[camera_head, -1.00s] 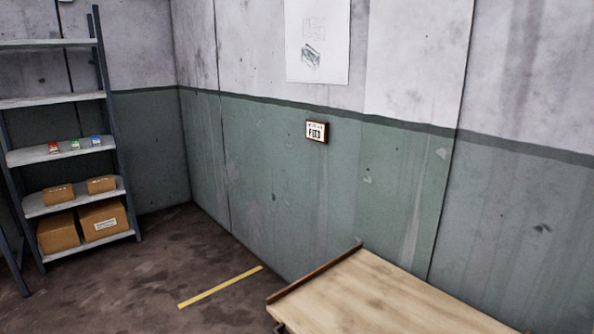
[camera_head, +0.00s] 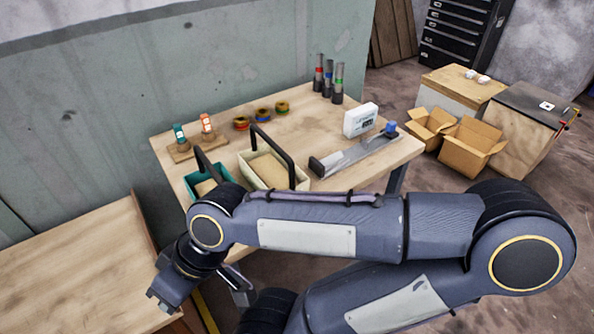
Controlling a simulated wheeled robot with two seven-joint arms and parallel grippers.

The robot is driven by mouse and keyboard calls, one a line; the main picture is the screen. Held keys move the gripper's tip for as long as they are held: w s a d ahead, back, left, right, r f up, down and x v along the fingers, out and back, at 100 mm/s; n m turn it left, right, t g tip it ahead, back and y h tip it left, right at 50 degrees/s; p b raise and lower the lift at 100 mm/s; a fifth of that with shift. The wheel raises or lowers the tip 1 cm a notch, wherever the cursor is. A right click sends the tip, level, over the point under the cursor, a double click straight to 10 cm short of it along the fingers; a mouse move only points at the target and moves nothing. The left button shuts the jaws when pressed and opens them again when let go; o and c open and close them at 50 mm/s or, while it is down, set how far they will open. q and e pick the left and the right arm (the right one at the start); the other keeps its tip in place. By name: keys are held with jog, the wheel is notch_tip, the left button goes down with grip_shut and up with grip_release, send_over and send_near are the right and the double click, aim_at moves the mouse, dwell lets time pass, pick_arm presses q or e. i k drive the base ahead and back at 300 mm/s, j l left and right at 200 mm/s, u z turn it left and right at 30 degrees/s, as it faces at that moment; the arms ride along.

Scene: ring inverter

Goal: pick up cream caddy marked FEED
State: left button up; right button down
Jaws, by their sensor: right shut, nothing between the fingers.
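The cream caddy (camera_head: 248,178) is an open cream tray with a tall black handle. It stands on the wooden workbench (camera_head: 350,185), just right of a teal caddy (camera_head: 191,186) with a similar handle. No FEED mark can be read on it, and my right arm covers part of its near side. My right gripper (camera_head: 163,303) is at the lower left, over the edge of the lower wooden table. It is shut and empty, well apart from the cream caddy and nearer to me. My left gripper is not in view.
A metal fixture (camera_head: 352,156), a white box (camera_head: 361,119), several dark cylinders (camera_head: 328,78), coloured rings (camera_head: 262,115) and a wooden stand (camera_head: 185,152) share the bench. Open cardboard boxes (camera_head: 472,145) stand at right. The lower table (camera_head: 75,270) is bare where visible.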

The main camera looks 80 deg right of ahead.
aim_at(265, 166)
jog(key=z, duration=0.45)
jog(key=l+z, duration=0.1)
jog(key=z, duration=1.75)
jog(key=i+l+u, duration=0.2)
jog(key=u, duration=0.25)
jog(key=i+l+u, duration=0.15)
jog(key=u, duration=0.35)
jog(key=l+u, duration=0.45)
jog(key=i+j, duration=0.05)
